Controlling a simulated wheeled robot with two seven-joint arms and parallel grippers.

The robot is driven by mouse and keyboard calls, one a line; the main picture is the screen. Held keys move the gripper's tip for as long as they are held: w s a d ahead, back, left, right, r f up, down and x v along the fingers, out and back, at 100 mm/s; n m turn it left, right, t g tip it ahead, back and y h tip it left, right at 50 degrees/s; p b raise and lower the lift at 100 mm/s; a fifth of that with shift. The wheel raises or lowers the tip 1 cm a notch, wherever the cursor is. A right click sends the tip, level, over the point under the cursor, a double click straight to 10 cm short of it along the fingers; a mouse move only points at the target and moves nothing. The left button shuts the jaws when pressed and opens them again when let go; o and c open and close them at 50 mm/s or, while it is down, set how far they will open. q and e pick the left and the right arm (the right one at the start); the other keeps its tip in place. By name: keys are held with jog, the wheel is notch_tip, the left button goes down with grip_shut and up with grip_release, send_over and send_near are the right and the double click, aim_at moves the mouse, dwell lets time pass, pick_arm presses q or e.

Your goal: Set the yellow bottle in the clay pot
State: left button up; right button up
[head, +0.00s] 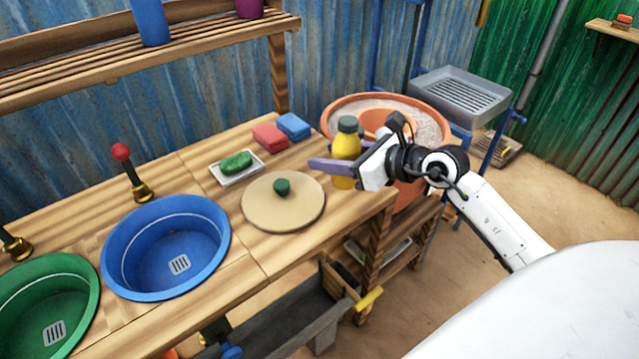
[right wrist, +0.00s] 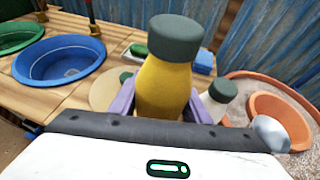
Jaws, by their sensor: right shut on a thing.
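The yellow bottle (head: 347,143), with a dark green cap, is upright between the purple fingers of my right gripper (head: 338,167), which is shut on it near the table's right end. In the right wrist view the yellow bottle (right wrist: 165,85) stands between both fingers. I cannot tell whether its base touches anything. The wide clay pot (head: 334,110) is just behind and right of the bottle. It holds pale grainy material and a smaller clay bowl (head: 376,122), partly hidden by my gripper. The clay pot's rim (right wrist: 240,76) shows at right in the wrist view. My left gripper is out of view.
A round board (head: 262,212) with a green knob, a green soap on a white dish (head: 216,172), and red (head: 270,137) and blue (head: 293,126) blocks are on the table. A blue basin (head: 130,250) is further left.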

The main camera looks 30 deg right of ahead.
notch_tip(320, 180, down, 8)
jog(key=shift+r+b, duration=0.2)
jog(key=shift+b, duration=0.25)
jog(key=shift+f, duration=0.15)
jog(key=o, duration=1.3)
